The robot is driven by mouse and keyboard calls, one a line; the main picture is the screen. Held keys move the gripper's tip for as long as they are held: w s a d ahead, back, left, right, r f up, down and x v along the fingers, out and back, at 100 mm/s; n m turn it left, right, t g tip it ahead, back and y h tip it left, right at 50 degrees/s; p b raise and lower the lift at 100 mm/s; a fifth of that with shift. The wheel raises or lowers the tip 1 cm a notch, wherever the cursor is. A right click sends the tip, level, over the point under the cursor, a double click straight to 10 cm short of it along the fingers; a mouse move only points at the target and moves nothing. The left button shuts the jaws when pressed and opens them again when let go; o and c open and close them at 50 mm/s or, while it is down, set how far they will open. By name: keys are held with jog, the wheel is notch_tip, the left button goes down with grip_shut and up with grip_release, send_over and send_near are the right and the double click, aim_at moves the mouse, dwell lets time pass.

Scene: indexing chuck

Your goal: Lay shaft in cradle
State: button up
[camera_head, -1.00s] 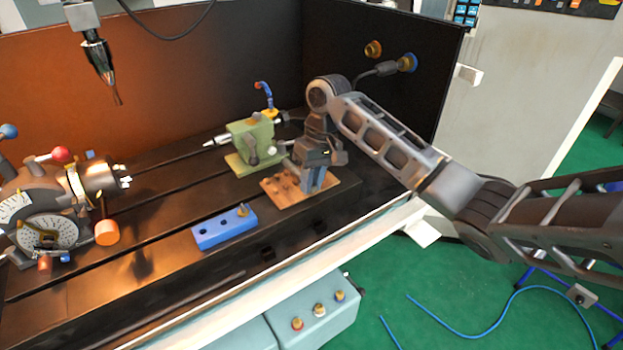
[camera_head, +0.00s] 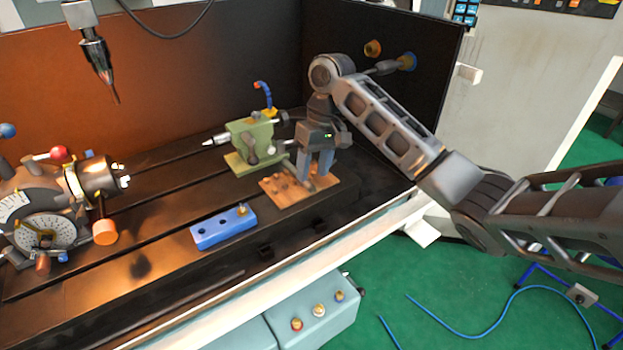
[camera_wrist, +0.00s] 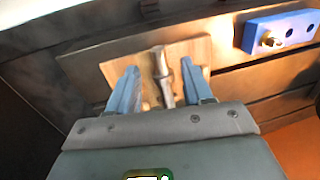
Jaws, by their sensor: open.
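My gripper (camera_head: 314,179) is open above the wooden cradle board (camera_head: 272,187), its two blue fingers spread apart. In the wrist view, a stepped grey metal shaft (camera_wrist: 161,72) lies on the board (camera_wrist: 201,50), between the fingertips of my gripper (camera_wrist: 158,84), with gaps on both sides. A second greyish piece shows close beside the shaft on its right; I cannot tell whether it belongs to the cradle. The fingers and palm hide the near end of the shaft. How the shaft seats in the cradle's supports is not clear.
A blue block with holes (camera_head: 223,229) lies left of the board, and it also shows in the wrist view (camera_wrist: 275,33). A green tailstock (camera_head: 250,140) stands close behind the board. The indexing chuck (camera_head: 95,180) is far left. A dark wall rises behind my arm.

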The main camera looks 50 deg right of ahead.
jog(key=shift+s+d+r, duration=0.1)
jog(key=shift+d+r, duration=0.1)
jog(key=shift+r, duration=0.8)
jog(key=shift+d+r, duration=0.15)
jog(key=shift+r, duration=0.8)
